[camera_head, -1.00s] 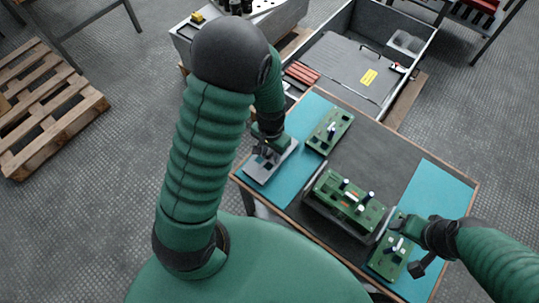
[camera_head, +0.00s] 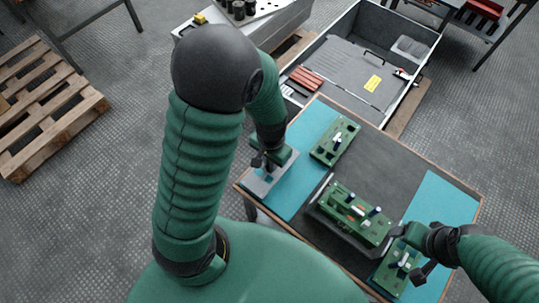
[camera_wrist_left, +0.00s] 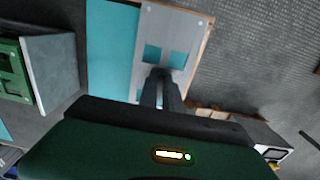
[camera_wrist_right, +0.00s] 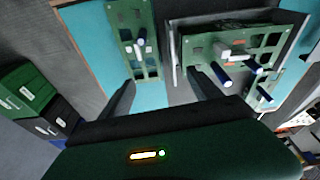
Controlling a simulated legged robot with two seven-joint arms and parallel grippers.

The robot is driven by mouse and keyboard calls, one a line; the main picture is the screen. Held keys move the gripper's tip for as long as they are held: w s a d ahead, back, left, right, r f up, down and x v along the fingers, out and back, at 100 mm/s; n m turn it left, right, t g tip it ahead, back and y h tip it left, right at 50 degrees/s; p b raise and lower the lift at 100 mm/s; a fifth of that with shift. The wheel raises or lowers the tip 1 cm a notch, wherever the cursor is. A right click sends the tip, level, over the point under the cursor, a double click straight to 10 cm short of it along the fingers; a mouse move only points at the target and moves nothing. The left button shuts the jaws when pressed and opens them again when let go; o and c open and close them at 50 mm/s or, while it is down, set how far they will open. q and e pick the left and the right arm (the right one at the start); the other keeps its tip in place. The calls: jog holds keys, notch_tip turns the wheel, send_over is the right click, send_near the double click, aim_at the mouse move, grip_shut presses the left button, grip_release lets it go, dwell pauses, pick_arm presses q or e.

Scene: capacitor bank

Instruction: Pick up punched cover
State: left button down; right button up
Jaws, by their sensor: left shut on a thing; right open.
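The punched cover (camera_head: 256,187) is a flat grey plate with square holes. It is at the left corner of the workbench, over the teal mat's edge. The left wrist view shows the plate (camera_wrist_left: 176,24) with teal through its holes. My left gripper (camera_head: 267,171) is shut on the cover, its fingers (camera_wrist_left: 160,82) at a hole edge. I cannot tell whether the plate touches the mat. My right gripper (camera_head: 408,250) is open at the bench's right side, near a green board (camera_head: 392,274); its spread fingers (camera_wrist_right: 162,95) show in the right wrist view.
A green board with pegs (camera_head: 354,212) stands in a dark holder mid-bench. Another green board (camera_head: 335,141) lies on the left teal mat (camera_head: 298,182). A large grey case (camera_head: 345,70) is behind the bench. A wooden pallet (camera_head: 50,110) lies on the floor at left.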

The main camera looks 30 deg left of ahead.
pick_arm(q)
jog(key=s+d, duration=0.2)
jog(key=s+d+r+p, duration=0.1)
jog(key=s+d, duration=0.1)
jog(key=s+d+r, duration=0.1)
jog(key=s+d, duration=0.1)
jog(key=shift+s+d, duration=0.2)
jog(key=shift+d, duration=0.2)
jog(key=s+p, duration=0.1)
jog(key=p, duration=0.3)
jog(key=s+d+p, duration=0.1)
jog(key=p, duration=0.3)
jog(key=s+d+p, duration=0.1)
jog(key=s+p, duration=0.1)
jog(key=p, duration=0.2)
jog(key=shift+d+f+p, duration=0.15)
jog(key=shift+d+p, duration=0.1)
jog(key=shift+p, duration=0.05)
jog(key=shift+a, duration=0.45)
pick_arm(e)
notch_tip(320, 180, up, 14)
jog(key=d, duration=0.1)
jog(key=shift+f, duration=0.25)
pick_arm(q)
jog(key=shift+d, duration=0.1)
pick_arm(e)
jog(key=shift+s+d, duration=0.1)
jog(key=shift+d, duration=0.05)
